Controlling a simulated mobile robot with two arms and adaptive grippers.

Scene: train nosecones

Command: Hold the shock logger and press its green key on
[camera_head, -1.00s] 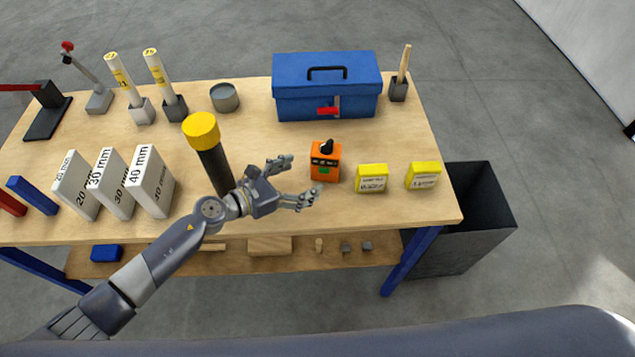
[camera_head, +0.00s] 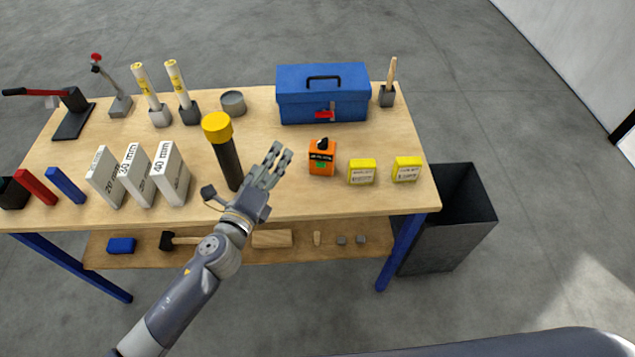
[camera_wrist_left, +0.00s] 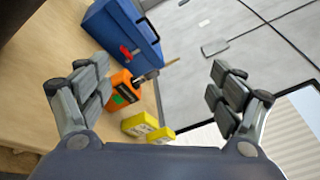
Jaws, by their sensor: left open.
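The shock logger (camera_head: 322,160) is an orange box with a black top, a dark label band and a green key (camera_head: 320,165) on its front. It stands upright on the workbench (camera_head: 290,203), in front of the blue toolbox. It also shows in the left wrist view (camera_wrist_left: 124,92), near the left finger. My left gripper (camera_head: 270,165) is to the left of the logger in the head view, apart from it. Its fingers are spread and empty, pointing up and away in that view. My right gripper is not in view.
A black cylinder with a yellow cap (camera_head: 222,150) stands close to my left gripper. Two yellow boxes (camera_head: 361,172) (camera_head: 407,169) sit right of the logger. The blue toolbox (camera_head: 323,98) is behind. White size blocks (camera_head: 170,172) stand left. A dark bin (camera_head: 455,220) stands beyond the bench's right end.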

